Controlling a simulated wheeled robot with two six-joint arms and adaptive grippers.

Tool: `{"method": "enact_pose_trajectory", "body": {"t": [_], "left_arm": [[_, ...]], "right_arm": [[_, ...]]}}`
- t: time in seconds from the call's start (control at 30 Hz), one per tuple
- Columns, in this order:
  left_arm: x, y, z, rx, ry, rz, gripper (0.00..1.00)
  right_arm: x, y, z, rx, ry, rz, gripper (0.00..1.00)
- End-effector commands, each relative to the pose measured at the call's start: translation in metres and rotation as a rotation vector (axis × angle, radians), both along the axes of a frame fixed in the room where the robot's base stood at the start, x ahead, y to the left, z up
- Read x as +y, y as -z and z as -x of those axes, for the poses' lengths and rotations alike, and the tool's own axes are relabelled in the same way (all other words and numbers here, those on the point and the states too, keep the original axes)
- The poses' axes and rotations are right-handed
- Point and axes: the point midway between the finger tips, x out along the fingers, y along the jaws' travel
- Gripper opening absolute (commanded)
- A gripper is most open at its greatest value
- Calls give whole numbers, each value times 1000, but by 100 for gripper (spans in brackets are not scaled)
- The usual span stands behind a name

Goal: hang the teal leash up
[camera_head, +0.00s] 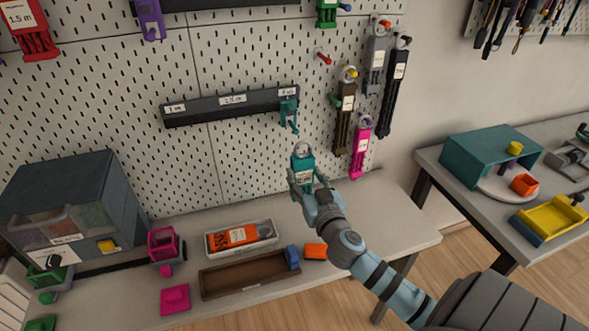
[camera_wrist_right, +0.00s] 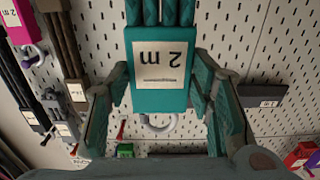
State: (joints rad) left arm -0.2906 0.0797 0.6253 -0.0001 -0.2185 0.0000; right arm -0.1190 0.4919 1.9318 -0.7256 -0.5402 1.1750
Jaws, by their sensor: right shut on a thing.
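The teal leash (camera_head: 303,165) is in my right gripper (camera_head: 307,181), held upright above the bench and in front of the pegboard. Its pale ring sticks up at the top. In the right wrist view the teal leash (camera_wrist_right: 160,65) has a white "2 m" label between the two fingers of the right gripper (camera_wrist_right: 158,105). A bare red peg (camera_head: 323,58) sticks out of the pegboard above and slightly right of the leash, well apart from it. My left gripper is not in view.
Brown, grey, black and pink leashes (camera_head: 360,150) hang right of the held leash. A dark label rail (camera_head: 195,109) with a teal piece (camera_head: 288,112) at its right end is on the board. The bench holds a white tray (camera_head: 212,251) and a brown tray (camera_head: 240,281).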

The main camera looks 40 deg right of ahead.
Motion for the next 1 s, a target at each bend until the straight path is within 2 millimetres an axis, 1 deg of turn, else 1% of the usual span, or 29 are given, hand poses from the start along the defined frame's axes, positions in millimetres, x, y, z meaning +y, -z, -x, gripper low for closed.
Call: {"method": "enact_pose_trajectory", "body": {"t": [0.17, 0.33, 0.47, 0.7, 1.0], "left_arm": [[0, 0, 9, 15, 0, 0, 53], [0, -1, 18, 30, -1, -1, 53], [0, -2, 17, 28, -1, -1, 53], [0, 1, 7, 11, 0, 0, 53], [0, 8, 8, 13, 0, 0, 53]], "right_arm": [[-4, -1, -6, -3, 4, 3, 14], [-11, -1, -21, -4, 6, 1, 14], [-15, -1, -34, -3, 6, 2, 14], [-22, 1, -59, -3, 3, 2, 14], [-31, 1, -85, -3, 2, 2, 14]]}}
